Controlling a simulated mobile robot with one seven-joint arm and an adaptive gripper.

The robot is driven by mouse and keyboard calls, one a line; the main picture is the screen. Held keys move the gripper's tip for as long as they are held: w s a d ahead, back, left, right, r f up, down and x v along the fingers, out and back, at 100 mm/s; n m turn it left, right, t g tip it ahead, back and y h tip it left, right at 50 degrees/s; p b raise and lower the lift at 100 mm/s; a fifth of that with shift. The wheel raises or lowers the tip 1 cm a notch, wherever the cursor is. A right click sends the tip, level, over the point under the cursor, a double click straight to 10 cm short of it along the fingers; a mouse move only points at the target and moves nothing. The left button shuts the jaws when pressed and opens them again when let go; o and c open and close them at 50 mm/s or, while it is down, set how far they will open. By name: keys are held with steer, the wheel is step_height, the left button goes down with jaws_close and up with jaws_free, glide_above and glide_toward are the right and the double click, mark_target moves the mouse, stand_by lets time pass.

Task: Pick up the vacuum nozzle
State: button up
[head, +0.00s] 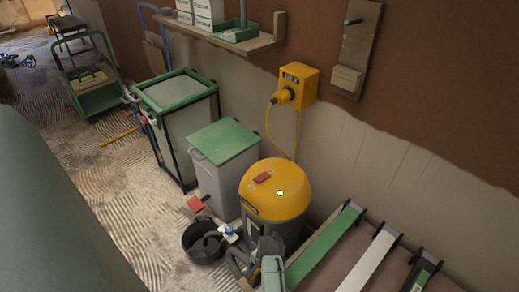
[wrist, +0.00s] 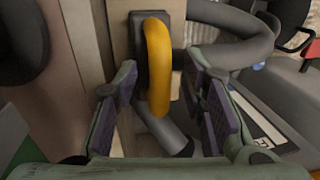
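The vacuum (head: 275,195), with a yellow domed lid and grey body, stands in the middle of the head view. A grey hose (head: 236,268) curves beside its base, and the hose also shows in the wrist view (wrist: 235,18). In the wrist view, a grey tube (wrist: 176,140), seemingly the nozzle, lies between and beyond my fingers, partly hidden by a yellow curved loop (wrist: 158,60) on a dark block. My gripper (wrist: 162,85) is open around the loop and tube, with gaps on both sides. In the head view, my gripper (head: 270,262) is in front of the vacuum.
A black bucket (head: 204,243) stands left of the vacuum. A grey bin with a green lid (head: 222,142) is behind it. A rack of long boards (head: 322,246) stands close on the right. A yellow wall box (head: 296,85) has a cable hanging to the vacuum.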

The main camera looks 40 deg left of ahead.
steer(key=shift+c, duration=0.3)
jaws_close()
stand_by(0.3)
